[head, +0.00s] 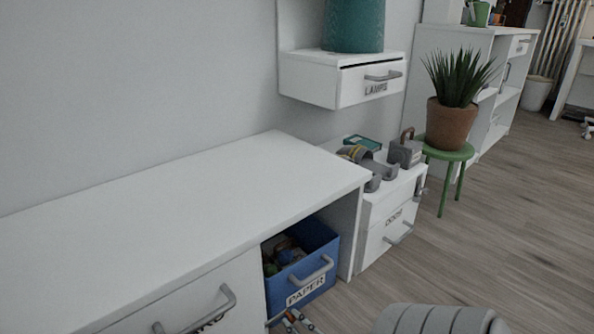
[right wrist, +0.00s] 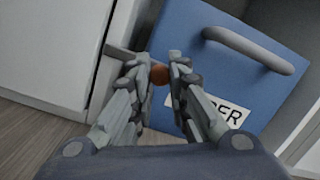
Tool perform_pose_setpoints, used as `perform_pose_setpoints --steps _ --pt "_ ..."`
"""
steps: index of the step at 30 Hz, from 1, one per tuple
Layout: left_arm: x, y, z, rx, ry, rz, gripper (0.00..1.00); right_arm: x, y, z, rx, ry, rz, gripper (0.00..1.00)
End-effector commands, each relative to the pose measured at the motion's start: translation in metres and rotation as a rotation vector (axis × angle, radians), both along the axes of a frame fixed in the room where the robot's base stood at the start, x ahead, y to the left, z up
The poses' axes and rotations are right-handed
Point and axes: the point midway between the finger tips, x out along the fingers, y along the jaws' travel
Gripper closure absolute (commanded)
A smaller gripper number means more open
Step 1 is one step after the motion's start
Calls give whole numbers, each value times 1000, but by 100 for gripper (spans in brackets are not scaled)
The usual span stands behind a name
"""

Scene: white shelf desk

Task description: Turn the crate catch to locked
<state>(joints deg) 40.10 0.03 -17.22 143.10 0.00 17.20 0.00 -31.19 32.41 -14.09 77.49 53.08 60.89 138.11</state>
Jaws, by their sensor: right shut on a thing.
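The blue crate (head: 318,279), labelled PAPER and with a grey handle, sits in the open bay under the white desk. It also shows in the right wrist view (right wrist: 205,70). The crate catch (right wrist: 120,52) is a grey bar at the edge of the white panel left of the crate. An orange-brown round knob (right wrist: 160,74) shows in front of the crate's left edge. My right gripper (right wrist: 163,72) is shut on this knob. In the head view my right gripper (head: 291,321) is at the bottom, below the crate. The catch is too small to read there. My left gripper is not in view.
A white drawer front (head: 195,310) with a grey handle is left of the crate. A white drawer cabinet (head: 375,240) with things on top stands to the right. A potted plant (head: 453,120) stands on a green stool (head: 448,154). The desk top (head: 200,200) is clear.

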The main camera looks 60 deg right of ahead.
Motion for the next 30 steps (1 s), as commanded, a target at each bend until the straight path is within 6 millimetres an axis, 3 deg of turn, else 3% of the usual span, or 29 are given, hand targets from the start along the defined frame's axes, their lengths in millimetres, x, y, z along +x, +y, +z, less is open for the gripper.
perform_pose_setpoints --steps 3,4,6,7,20,30 --pt "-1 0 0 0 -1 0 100 -1 0 -2 4 5 -2 100" --pt "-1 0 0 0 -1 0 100 -1 0 -2 4 5 -2 80" --pt "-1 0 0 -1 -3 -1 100 -1 0 -2 2 5 -1 64" --pt "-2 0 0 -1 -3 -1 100 -1 0 -2 2 5 -1 62" --pt "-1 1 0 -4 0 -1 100 -9 2 -3 1 3 0 62" --pt "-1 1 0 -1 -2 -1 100 -75 18 -14 2 7 -1 62"
